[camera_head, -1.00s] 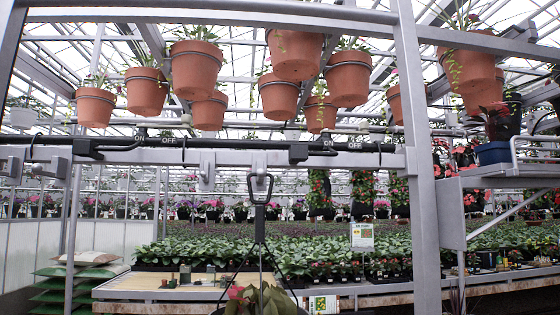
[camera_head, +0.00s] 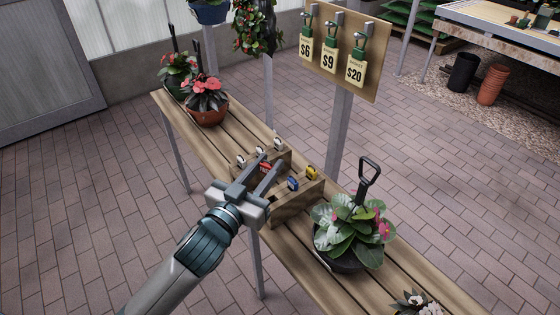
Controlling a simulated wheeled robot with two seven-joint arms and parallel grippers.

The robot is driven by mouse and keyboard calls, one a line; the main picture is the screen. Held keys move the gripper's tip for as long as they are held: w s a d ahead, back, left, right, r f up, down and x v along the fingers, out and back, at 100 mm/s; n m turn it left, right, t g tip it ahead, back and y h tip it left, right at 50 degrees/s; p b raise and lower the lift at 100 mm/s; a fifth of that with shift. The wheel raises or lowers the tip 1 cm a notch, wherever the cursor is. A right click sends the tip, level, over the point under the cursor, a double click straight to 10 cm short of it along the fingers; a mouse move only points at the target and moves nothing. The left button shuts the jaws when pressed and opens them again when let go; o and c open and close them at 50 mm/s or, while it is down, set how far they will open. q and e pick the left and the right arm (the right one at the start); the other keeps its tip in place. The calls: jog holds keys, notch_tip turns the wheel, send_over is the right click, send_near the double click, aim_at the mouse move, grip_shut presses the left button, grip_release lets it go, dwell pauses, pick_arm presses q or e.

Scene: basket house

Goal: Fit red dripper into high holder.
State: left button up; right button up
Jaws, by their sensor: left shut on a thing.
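My left gripper (camera_head: 271,164) reaches over a wooden box (camera_head: 298,203) on the slatted bench, its jaws shut on the red dripper (camera_head: 265,166). The red dripper is small and mostly hidden by the fingers. I cannot tell whether it still touches the box. Small white drippers stand at the box's back, and a blue dripper (camera_head: 293,184) and a yellow dripper (camera_head: 311,172) sit at its right part. I cannot make out the high holder in the present view. My right gripper is out of view.
The slatted bench (camera_head: 385,283) runs diagonally. A leafy pot with a tall black handle (camera_head: 367,180) stands right of the box; red-flowered pots (camera_head: 207,100) stand at its far left. A price-tag board (camera_head: 342,52) on a post rises behind. Brick floor (camera_head: 95,200) is clear.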

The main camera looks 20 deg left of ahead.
pick_arm(q)
jog(key=shift+s+a+f+n+y, duration=0.1)
jog(key=shift+s+a+n+y, duration=0.15)
jog(key=shift+a+n+y, duration=0.3)
jog(key=shift+s+a+r+n+y, duration=0.1)
jog(key=shift+s+a+n+y, duration=0.15)
jog(key=shift+a+y, duration=0.45)
jog(key=shift+s+a+f+n+y, duration=0.1)
jog(key=shift+s+a+n+y, duration=0.1)
jog(key=shift+a+n+y, duration=0.45)
jog(key=shift+s+d, duration=0.1)
jog(key=shift+d, duration=0.1)
